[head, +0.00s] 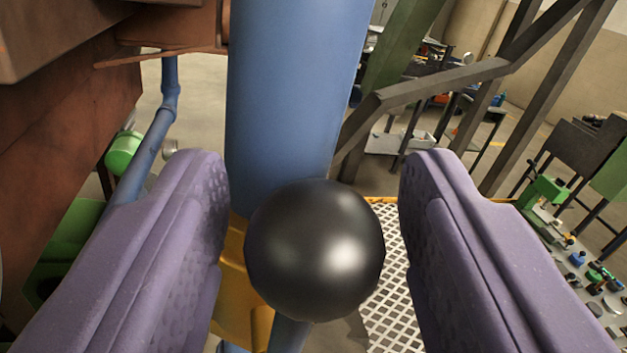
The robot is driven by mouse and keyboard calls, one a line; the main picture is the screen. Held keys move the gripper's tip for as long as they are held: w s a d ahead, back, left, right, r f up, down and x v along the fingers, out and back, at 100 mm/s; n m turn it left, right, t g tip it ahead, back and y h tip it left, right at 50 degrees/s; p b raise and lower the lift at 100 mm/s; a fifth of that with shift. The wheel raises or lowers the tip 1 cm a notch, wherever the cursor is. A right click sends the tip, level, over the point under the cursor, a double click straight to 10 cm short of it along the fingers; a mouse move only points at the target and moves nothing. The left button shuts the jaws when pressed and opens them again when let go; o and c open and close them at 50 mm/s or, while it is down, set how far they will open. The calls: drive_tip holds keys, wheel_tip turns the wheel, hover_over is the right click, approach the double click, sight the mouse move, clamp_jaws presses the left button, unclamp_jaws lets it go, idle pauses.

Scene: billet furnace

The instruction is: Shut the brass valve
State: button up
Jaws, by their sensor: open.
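My gripper (314,190) shows as two purple padded fingers in the head view, spread wide open. A glossy black ball (315,250) appears in the gap between them, with clear room on both sides, nearer the left finger. I cannot tell whether the ball is between the fingers or beyond their tips. What carries the ball is hidden behind it. No part that I can clearly name as the brass valve shows. A yellow-orange part (236,285) shows behind the left finger and the ball, partly hidden.
A thick blue column (295,90) stands upright just behind the ball. A rusty brown body (60,120) fills the left side, with a thin blue pipe (160,130) beside it. A white grating (393,270), dark sloping rails (440,82) and a cluttered bench (590,265) lie right.

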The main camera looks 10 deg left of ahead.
drive_tip(key=shift+c, duration=0.2)
clamp_jaws()
